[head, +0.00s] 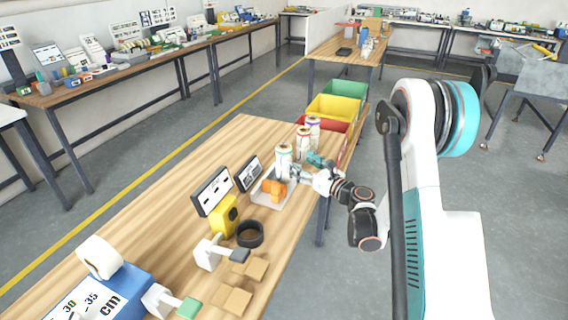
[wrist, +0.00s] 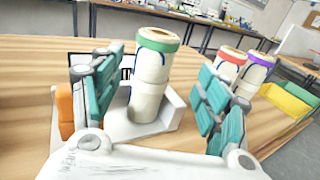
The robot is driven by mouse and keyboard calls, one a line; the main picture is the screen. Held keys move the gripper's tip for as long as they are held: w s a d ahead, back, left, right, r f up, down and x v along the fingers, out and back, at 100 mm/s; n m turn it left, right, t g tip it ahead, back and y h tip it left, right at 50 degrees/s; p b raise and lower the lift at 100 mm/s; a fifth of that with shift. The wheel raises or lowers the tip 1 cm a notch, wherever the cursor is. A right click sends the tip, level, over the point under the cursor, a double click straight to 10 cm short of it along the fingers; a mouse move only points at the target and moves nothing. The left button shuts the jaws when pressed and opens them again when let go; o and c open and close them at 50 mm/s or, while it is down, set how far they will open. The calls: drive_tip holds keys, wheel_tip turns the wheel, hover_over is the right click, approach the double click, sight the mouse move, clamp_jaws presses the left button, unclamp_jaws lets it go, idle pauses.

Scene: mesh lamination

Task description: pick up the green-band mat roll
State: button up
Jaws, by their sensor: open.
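The green-band mat roll (wrist: 150,85) is a white upright cylinder with a green band near its top. In the wrist view it stands between the two open teal fingers of my gripper (wrist: 160,105), a little beyond them. I cannot tell whether a finger touches it. In the head view the roll (head: 284,160) stands near the right edge of the wooden table (head: 160,185), with my gripper (head: 318,170) just to its right and front. A red-band roll (wrist: 228,68) and a purple-band roll (wrist: 256,72) stand to its right in the wrist view.
A white tray (wrist: 172,112) with an orange item (head: 273,188) sits close by the green-band roll. A yellow device (head: 224,215), a black ring (head: 250,234) and dark display panels (head: 212,190) are nearby. Red, yellow (head: 334,108) and green bins stand beyond the table's far end.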

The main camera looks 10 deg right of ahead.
sight(289, 157)
drive_tip(key=x, duration=0.3)
drive_tip(key=shift+w+f+b, duration=0.1)
drive_tip(key=shift+w+b, duration=0.05)
drive_tip(key=shift+b, duration=0.15)
drive_tip(key=b+x, duration=0.1)
drive_tip(key=x, duration=0.1)
drive_tip(key=b+x, duration=0.1)
drive_tip(key=x, duration=0.1)
drive_tip(key=shift+w+a+f, duration=0.1)
drive_tip(key=shift+a, duration=0.4)
drive_tip(key=shift+w+a, duration=0.2)
drive_tip(key=shift+w, duration=0.2)
drive_tip(key=c, duration=1.4)
drive_tip(key=shift+r, duration=0.2)
